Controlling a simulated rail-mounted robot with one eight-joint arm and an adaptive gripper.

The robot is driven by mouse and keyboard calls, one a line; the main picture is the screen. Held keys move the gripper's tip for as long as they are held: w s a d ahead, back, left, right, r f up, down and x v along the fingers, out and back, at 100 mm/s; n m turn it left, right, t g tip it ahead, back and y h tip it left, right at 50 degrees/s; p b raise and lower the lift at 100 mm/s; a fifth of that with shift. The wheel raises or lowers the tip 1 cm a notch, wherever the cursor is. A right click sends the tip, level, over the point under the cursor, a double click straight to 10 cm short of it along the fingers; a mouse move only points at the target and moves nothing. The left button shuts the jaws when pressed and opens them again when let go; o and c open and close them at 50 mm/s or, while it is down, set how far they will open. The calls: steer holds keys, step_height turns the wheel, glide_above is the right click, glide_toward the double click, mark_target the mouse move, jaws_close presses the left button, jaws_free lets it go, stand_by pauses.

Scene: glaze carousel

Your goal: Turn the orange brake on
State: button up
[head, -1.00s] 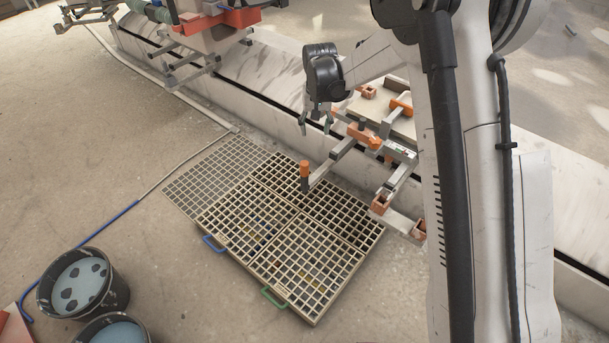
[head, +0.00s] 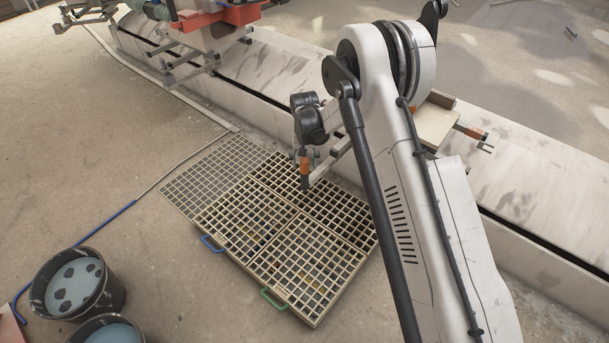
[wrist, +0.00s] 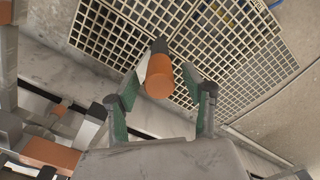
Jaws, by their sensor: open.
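The orange brake is a lever with an orange cylindrical grip (head: 305,169), standing over the grating in the head view. In the wrist view the orange grip (wrist: 159,79) shows its round end between my two green-padded fingers. My gripper (wrist: 163,98) is open, with one finger on each side of the grip and gaps visible. In the head view my gripper (head: 303,155) is just above the grip, pointing down. I cannot tell how deep the grip sits between the fingers. The lever's base is mostly hidden by my arm.
Floor gratings (head: 262,207) lie below the lever. Two buckets (head: 76,284) of liquid stand at the lower left. The rail (head: 500,185) runs diagonally behind. Carousel frame parts with orange blocks (wrist: 50,154) are close at the lower left of the wrist view.

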mark_target(305, 172)
step_height(305, 172, down, 6)
steer(key=shift+r+b, duration=0.15)
steer(key=shift+b, duration=0.45)
jaws_close()
